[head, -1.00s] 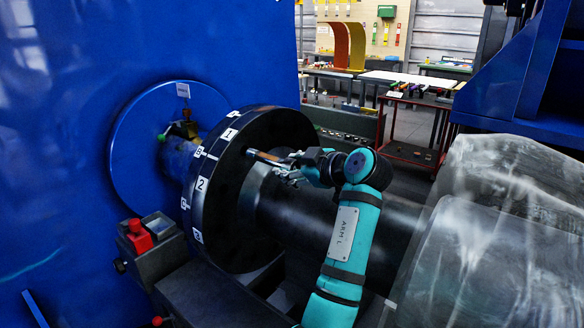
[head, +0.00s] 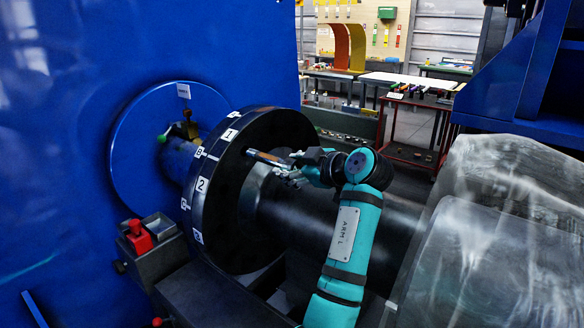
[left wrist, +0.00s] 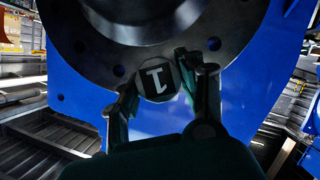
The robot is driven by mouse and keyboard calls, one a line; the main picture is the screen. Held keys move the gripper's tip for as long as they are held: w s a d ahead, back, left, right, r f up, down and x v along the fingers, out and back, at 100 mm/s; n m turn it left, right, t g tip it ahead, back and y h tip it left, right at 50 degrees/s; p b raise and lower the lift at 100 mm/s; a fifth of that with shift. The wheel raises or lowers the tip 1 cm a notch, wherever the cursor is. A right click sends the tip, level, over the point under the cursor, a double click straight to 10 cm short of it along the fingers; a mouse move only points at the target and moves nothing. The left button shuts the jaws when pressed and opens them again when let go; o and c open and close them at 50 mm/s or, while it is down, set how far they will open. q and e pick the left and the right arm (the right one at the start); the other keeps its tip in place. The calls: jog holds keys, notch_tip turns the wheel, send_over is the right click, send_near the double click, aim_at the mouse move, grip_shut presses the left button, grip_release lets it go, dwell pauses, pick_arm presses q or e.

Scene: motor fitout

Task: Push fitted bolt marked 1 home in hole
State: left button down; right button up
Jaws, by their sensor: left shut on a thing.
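The bolt marked 1 (head: 264,157) stands out from the face of the black flange (head: 232,220), near the flange label 1 (head: 229,135). Much of its length shows outside the flange. In the left wrist view its round dark head with a white 1 (left wrist: 158,80) faces the camera. My left gripper (head: 287,167) is shut on the bolt, with one finger on each side of its head in the left wrist view (left wrist: 159,75). The hole's mouth behind the bolt is hidden. My right gripper is not in view.
Open holes (left wrist: 214,44) show in the flange. A dark shaft (head: 305,220) runs from the flange below my left arm. A blue wall (head: 60,120) stands left, and a wrapped bulk (head: 510,220) stands right. A grey box with a red part (head: 150,245) stands at lower left.

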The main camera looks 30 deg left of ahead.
aim_at(258, 154)
pick_arm(q)
jog(key=shift+w+a+r, duration=0.1)
jog(key=shift+w+a, duration=0.05)
jog(key=shift+a, duration=1.9)
jog(key=shift+w+a, duration=0.15)
jog(key=shift+a, duration=1.9)
jog(key=shift+w+a+r, duration=0.1)
jog(key=shift+w+a, duration=0.05)
jog(key=shift+a, duration=1.9)
jog(key=c, duration=0.7)
grip_release()
jog(key=shift+f, duration=0.25)
jog(key=v, duration=1.2)
jog(key=shift+r, duration=0.15)
